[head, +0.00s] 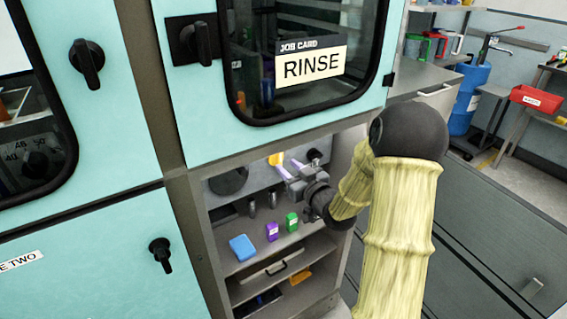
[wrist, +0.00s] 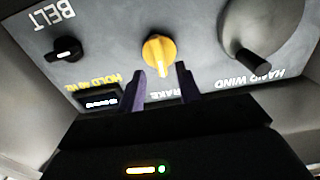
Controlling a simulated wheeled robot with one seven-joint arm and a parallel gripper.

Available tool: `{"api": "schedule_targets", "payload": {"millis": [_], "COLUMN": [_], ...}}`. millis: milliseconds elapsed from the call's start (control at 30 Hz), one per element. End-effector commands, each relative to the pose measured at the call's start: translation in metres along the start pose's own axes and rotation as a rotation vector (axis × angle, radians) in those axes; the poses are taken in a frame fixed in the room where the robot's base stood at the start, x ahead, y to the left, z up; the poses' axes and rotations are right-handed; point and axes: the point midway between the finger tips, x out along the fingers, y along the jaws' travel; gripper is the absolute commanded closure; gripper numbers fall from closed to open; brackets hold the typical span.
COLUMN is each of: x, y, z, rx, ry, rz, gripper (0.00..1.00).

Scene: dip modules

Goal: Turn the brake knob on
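The brake knob is yellow and sits on the grey panel (head: 247,180) inside the open bay. It shows at the centre top of the wrist view (wrist: 157,50), with a narrow grip ridge pointing down in that picture. The partly covered word BRAKE reads upside down below it. In the head view the knob (head: 276,159) shows just beyond my fingers. My gripper (wrist: 162,74) is open, its two purple fingers apart, with tips just short of the knob and to either side of its lower end. I cannot tell whether either finger touches the knob.
In the wrist view, a black BELT knob (wrist: 66,50) and small display (wrist: 98,101) lie left, a black HAND WIND handle (wrist: 252,64) right. Below the panel are blue (head: 242,247), purple (head: 272,231) and green (head: 292,221) boxes. The bay's side walls are close.

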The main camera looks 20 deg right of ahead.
Motion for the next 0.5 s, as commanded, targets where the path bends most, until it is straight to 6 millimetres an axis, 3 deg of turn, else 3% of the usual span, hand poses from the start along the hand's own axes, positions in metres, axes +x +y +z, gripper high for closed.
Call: {"api": "schedule_targets", "payload": {"millis": [200,500], "x": [0.029,0.035], "y": [0.000,0.000], "z": [0.000,0.000], "rx": [0.001,0.001], "ry": [0.000,0.000], "rz": [-0.001,0.000], "gripper": [0.65,0.65]}}
